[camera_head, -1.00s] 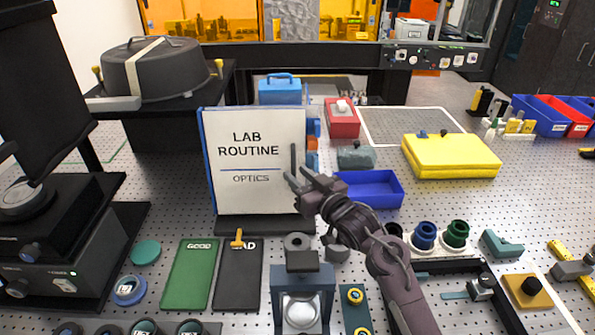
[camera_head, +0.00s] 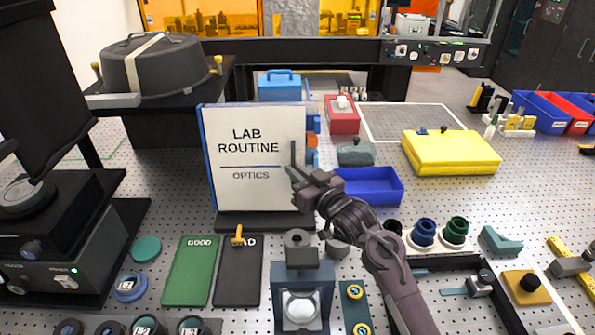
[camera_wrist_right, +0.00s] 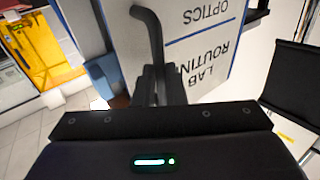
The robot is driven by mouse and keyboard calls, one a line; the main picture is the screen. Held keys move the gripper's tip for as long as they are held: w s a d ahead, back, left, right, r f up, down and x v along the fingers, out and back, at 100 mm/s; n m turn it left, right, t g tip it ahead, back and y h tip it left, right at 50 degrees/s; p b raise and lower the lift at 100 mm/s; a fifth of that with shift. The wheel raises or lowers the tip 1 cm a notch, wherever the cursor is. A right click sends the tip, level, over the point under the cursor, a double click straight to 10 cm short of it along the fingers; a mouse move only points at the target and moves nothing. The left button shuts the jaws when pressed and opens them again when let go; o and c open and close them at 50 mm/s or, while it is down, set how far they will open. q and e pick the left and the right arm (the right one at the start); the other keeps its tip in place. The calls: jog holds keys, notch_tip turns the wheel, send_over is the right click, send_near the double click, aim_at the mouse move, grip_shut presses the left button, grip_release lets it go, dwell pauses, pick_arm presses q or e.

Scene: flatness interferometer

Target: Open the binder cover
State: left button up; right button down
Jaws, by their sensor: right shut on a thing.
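The binder (camera_head: 255,190) stands upright on a dark base (camera_head: 264,221), its white cover reading "LAB ROUTINE OPTICS" and facing me; the cover looks closed. A blue spine edge shows on its left, and coloured tabs (camera_head: 313,140) stick out at the right edge. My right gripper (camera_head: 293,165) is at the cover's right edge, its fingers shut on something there. In the right wrist view the dark fingers (camera_wrist_right: 158,80) are close together beside the cover (camera_wrist_right: 212,45), which appears turned over. What exactly lies between the fingers is hidden. My left gripper is not in view.
A blue bin (camera_head: 368,186) sits just right of my right gripper. A green pad (camera_head: 188,272) and a black pad (camera_head: 238,275) lie in front of the binder. A lens fixture (camera_head: 302,275) stands near. A yellow case (camera_head: 450,152) lies farther right.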

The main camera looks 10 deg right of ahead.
jog(key=s+a, duration=0.1)
jog(key=s+a+p, duration=0.1)
jog(key=s, duration=0.1)
jog(key=s+a, duration=0.1)
jog(key=shift+s+r+p, duration=0.35)
jog(key=shift+s+r, duration=0.05)
jog(key=shift+d, duration=0.1)
jog(key=c, duration=1.8)
grip_release()
jog(key=shift+c, duration=0.2)
jog(key=o, duration=0.4)
jog(key=shift+w, duration=0.15)
jog(key=shift+c, duration=0.2)
